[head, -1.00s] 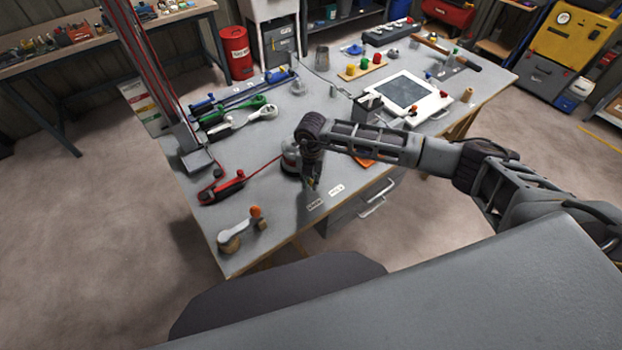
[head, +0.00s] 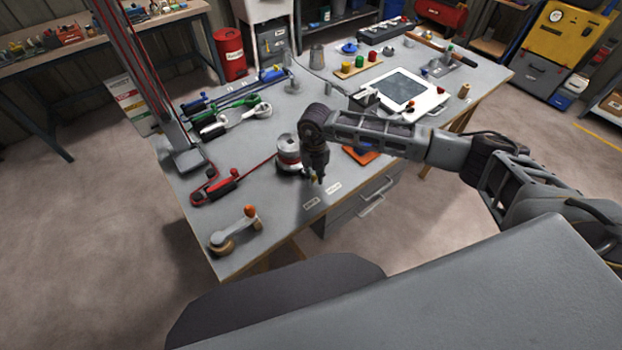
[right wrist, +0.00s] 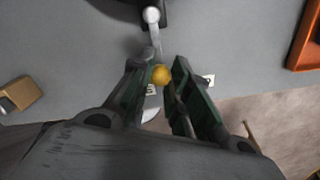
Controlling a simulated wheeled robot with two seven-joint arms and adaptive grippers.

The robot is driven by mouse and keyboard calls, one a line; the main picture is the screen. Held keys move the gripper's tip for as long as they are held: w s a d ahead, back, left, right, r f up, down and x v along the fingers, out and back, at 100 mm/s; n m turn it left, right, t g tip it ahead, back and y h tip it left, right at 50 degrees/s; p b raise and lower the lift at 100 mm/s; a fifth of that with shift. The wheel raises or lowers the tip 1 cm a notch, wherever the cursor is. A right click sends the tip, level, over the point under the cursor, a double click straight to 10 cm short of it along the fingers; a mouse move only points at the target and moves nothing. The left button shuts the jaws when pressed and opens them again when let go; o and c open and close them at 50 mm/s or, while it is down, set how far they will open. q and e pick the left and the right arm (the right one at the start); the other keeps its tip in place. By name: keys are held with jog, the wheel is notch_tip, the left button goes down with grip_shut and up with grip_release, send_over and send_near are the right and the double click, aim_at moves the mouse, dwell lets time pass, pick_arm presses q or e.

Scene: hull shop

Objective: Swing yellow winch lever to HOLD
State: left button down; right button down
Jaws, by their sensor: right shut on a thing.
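The winch, a silver drum with a red band (head: 288,155), stands near the table's front edge. In the right wrist view its silver lever (right wrist: 155,38) ends in a yellow knob (right wrist: 161,75). My right gripper (right wrist: 162,82) has its fingers on either side of this knob and is shut on it. In the head view the right gripper (head: 318,181) points down just right of the winch and hides most of the lever. Two small white labels, a left one (head: 311,203) and a right one (head: 333,188), lie in front; their words are too small to read. My left gripper is out of view.
A red line runs from the winch to a red clutch (head: 222,188) at left. A crank handle with an orange knob (head: 235,230) lies at the front left corner. An orange tray (head: 361,154) sits right of the gripper, partly behind my arm.

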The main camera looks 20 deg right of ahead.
jog(key=shift+w+d+f+n+b, duration=0.1)
jog(key=shift+w+d+n+b, duration=0.2)
jog(key=shift+n+b, duration=0.4)
jog(key=shift+w+d+n+b, duration=0.1)
jog(key=shift+d+n+b, duration=0.35)
jog(key=shift+n, duration=0.25)
jog(key=shift+w+d+n+b, duration=0.15)
jog(key=shift+n+b, duration=0.25)
jog(key=shift+n, duration=0.1)
jog(key=shift+w+d+n+b, duration=0.1)
jog(key=shift+d+n+b, duration=0.05)
jog(key=shift+n+b, duration=0.3)
jog(key=shift+w+d+n, duration=0.1)
jog(key=shift+n, duration=0.25)
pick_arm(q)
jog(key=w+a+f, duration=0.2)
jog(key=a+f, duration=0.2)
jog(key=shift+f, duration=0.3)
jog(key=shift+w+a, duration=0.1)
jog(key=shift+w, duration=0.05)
pick_arm(e)
jog(key=shift+r, duration=0.2)
